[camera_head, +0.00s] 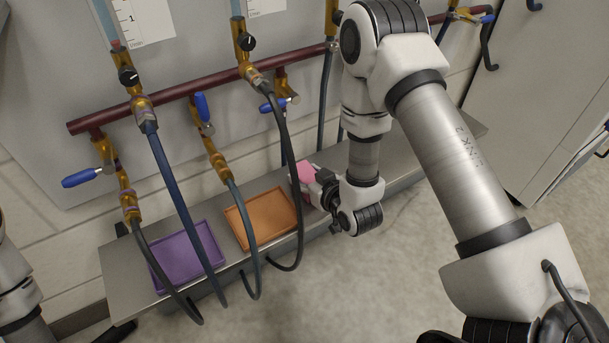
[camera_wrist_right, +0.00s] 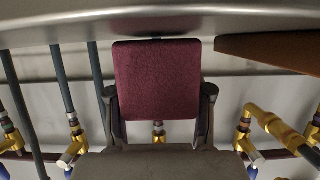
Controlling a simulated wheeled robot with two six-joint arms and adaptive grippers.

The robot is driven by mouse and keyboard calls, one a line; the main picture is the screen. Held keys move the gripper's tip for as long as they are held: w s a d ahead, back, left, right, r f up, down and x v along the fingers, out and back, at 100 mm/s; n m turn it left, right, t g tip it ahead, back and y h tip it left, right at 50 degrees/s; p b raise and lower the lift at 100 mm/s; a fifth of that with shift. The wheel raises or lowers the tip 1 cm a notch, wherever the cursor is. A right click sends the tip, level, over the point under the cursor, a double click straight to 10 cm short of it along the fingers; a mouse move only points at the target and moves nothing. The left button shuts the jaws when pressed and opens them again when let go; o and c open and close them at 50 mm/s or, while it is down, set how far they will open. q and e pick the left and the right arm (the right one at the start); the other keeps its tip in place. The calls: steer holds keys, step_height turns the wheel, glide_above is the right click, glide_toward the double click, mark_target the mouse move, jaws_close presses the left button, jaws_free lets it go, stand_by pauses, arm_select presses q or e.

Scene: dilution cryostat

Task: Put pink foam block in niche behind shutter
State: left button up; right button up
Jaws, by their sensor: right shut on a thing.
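The pink foam block (camera_head: 304,173) is at the metal shelf, just right of the orange tray, partly hidden by my right gripper. My right gripper (camera_head: 318,190) is shut on it; I cannot tell whether the block touches the shelf. In the right wrist view the block (camera_wrist_right: 157,80) looks dark pink in shadow, held between the two fingers (camera_wrist_right: 158,100). I cannot make out a niche or shutter in either view. My left gripper is not clearly seen; only part of that arm shows at the left edge.
The metal shelf (camera_head: 120,262) carries a purple tray (camera_head: 184,257) and an orange tray (camera_head: 262,220). Dark hoses (camera_head: 174,190) hang from brass valves on a dark red pipe (camera_head: 215,85) and cross in front of the shelf. A grey cabinet (camera_head: 535,90) stands at the right.

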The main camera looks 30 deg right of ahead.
steer(key=shift+f, duration=0.15)
steer(key=o, duration=0.9)
